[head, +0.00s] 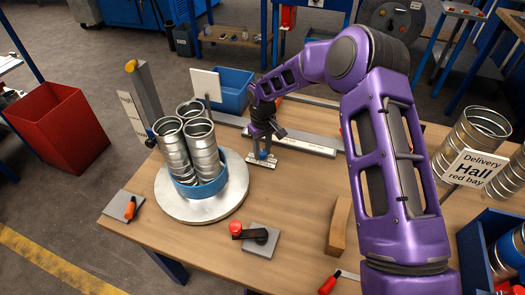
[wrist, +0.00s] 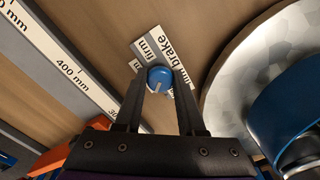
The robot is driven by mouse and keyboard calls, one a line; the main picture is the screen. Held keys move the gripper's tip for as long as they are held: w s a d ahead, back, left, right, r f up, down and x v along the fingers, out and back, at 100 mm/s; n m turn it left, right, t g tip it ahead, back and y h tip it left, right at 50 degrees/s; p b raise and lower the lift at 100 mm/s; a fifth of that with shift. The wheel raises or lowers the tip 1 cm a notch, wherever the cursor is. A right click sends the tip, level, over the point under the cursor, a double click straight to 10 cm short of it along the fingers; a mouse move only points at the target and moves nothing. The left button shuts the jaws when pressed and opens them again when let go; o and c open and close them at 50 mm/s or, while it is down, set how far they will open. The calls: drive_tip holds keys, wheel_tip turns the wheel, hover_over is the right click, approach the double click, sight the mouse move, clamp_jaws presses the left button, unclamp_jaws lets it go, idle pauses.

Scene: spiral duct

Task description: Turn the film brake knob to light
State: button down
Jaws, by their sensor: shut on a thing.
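The film brake knob is a blue round knob (wrist: 160,73) with a white line on its top, standing on a white label plate (wrist: 146,46). "firm" and "brake" can be read on the plate; other lettering is partly hidden behind the knob and fingers, and I cannot read "light". In the wrist view the white line points down towards my gripper's palm. My gripper (wrist: 159,88) is shut on the knob, one dark finger on each side. In the head view my gripper (head: 265,143) reaches down over the label plate (head: 261,163), largely covering the knob.
A round turntable (head: 205,213) with a blue holder and several metal ducts stands close left of the plate. A grey rail with a scale (head: 310,144) runs behind it. A block with a red-knobbed lever (head: 260,241) is in front. A blue bin (head: 232,88) stands behind.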

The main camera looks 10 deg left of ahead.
sight(263, 152)
drive_tip(key=n, duration=0.5)
drive_tip(key=shift+n, duration=0.3)
drive_tip(key=n, duration=0.4)
drive_tip(key=shift+n, duration=0.3)
drive_tip(key=c, duration=0.5)
unclamp_jaws()
drive_tip(key=shift+r, duration=0.1)
wheel_tip(263, 152, up, 17)
drive_tip(key=p, duration=0.2)
drive_tip(key=shift+r, duration=0.15)
